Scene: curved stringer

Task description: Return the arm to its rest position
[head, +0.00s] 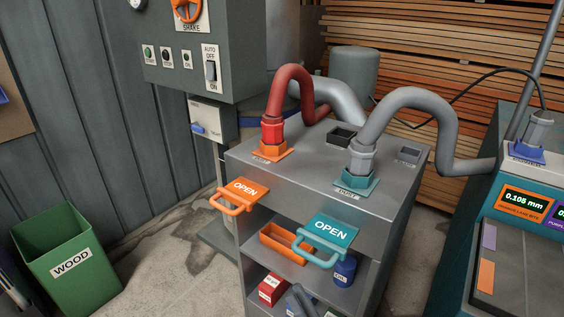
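A dark blue-grey shape at the bottom edge, in front of the lower shelf, may be the tip of my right gripper (302,301). It is small and cut off by the frame, so I cannot tell whether it is open or shut, or whether it holds anything. My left gripper and arm do not show. The grey cabinet (310,172) stands in the middle with an orange OPEN handle (240,194) and a teal OPEN handle (326,237) on its front. Both handles are clear of any gripper.
A red hose (290,88) and a grey hose (405,98) rise from the cabinet top. An orange bin (283,243), a blue can (344,271) and a red box (272,289) sit on its shelves. A green WOOD bin (72,258) stands left; a teal machine (520,235) stands right.

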